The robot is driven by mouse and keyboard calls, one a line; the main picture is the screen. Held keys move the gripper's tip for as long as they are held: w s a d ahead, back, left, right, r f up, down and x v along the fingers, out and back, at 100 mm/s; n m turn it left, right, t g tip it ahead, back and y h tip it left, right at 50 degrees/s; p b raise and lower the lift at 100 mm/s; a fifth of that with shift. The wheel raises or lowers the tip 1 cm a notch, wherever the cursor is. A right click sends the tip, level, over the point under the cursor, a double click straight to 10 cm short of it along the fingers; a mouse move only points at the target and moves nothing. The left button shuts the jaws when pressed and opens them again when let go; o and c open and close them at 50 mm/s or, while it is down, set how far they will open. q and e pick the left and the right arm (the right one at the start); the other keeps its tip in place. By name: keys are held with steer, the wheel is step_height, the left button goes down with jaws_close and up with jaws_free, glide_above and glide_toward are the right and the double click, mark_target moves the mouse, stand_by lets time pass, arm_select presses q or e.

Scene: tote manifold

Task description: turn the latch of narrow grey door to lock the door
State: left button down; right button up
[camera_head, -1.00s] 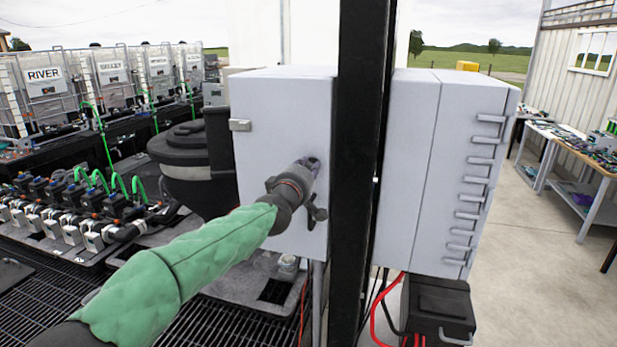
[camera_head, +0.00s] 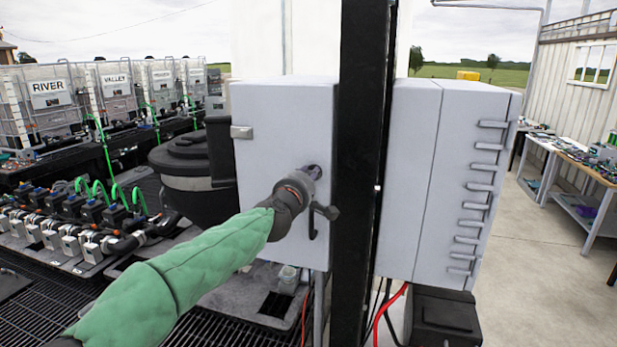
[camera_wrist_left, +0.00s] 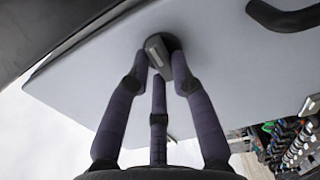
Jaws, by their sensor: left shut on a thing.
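The narrow grey door (camera_head: 275,130) is the front of a grey cabinet left of a black post; it looks shut against its frame. Its round dark latch (camera_wrist_left: 160,45) with a lighter bar shows in the left wrist view. My left gripper (camera_head: 312,172) reaches the door from the lower left, and in the left wrist view its three dark fingers (camera_wrist_left: 160,75) close around the latch. In the head view the gripper mostly hides the latch. A dark handle (camera_head: 314,222) hangs just below the gripper, and part of it shows in the wrist view (camera_wrist_left: 290,15). My right gripper is not in view.
A black post (camera_head: 360,170) stands right beside the door. A wider grey cabinet (camera_head: 440,180) with several handles is right of it. A black box (camera_head: 445,318) and red cables (camera_head: 385,315) are below. A dark round tank (camera_head: 185,170) stands left of the door.

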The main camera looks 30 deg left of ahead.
arm_select(q)
steer(key=c, duration=1.1)
jaws_free()
steer(key=shift+o, duration=0.2)
steer(key=shift+s, duration=0.1)
steer(key=v, duration=1.1)
steer(key=shift+s, duration=0.4)
steer(key=shift+d, duration=0.15)
